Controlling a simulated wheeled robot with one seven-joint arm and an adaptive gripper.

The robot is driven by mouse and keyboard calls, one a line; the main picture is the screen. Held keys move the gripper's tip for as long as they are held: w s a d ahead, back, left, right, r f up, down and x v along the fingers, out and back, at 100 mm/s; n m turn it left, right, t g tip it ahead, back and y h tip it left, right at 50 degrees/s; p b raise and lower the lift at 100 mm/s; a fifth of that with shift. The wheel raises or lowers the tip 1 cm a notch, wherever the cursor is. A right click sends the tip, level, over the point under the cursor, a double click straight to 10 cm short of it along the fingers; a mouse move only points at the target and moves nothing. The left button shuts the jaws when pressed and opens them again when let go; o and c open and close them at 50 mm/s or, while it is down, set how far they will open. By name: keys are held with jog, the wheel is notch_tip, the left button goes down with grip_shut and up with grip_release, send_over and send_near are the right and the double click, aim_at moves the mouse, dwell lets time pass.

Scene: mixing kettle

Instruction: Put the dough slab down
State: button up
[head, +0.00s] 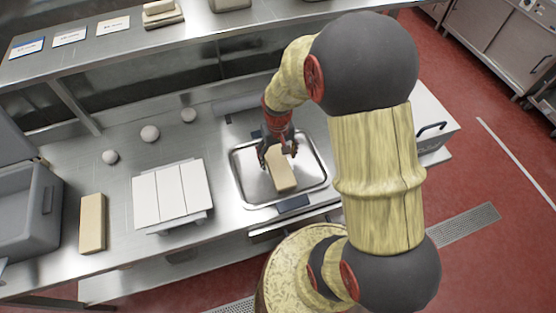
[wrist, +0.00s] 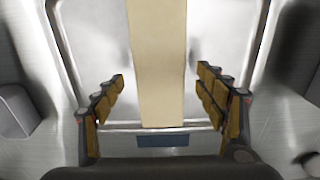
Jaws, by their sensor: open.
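The dough slab (head: 281,175) is a tan oblong block lying in a shallow metal tray (head: 318,184) on the steel counter. In the wrist view the slab (wrist: 158,70) runs down the middle, between the fingers. My gripper (head: 277,152) is at the slab's far end in the head view. In the wrist view my gripper (wrist: 160,95) is open, with a gap between each finger and the slab. The slab's far end is partly hidden by my gripper in the head view.
A similar tan slab (head: 92,222) lies on the counter at the left, beside a grey bin (head: 40,215). A white-topped stand (head: 172,193) is left of the tray. Several round dough balls (head: 150,133) lie behind it. A raised shelf (head: 110,55) runs along the back.

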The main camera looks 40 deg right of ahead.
notch_tip(320, 180, up, 9)
jog(key=p, duration=0.1)
notch_tip(320, 180, up, 11)
jog(key=n+t, duration=0.1)
jog(key=t, duration=0.1)
send_over(278, 163)
jog(key=s+a, duration=0.2)
jog(key=a, duration=0.3)
jog(key=s+a+r+n+t, duration=0.2)
jog(key=s+a+r+t, duration=0.1)
jog(key=s+a+r, duration=0.4)
jog(key=s+r, duration=0.3)
jog(key=shift+r+t, duration=0.3)
jog(key=shift+s, duration=0.1)
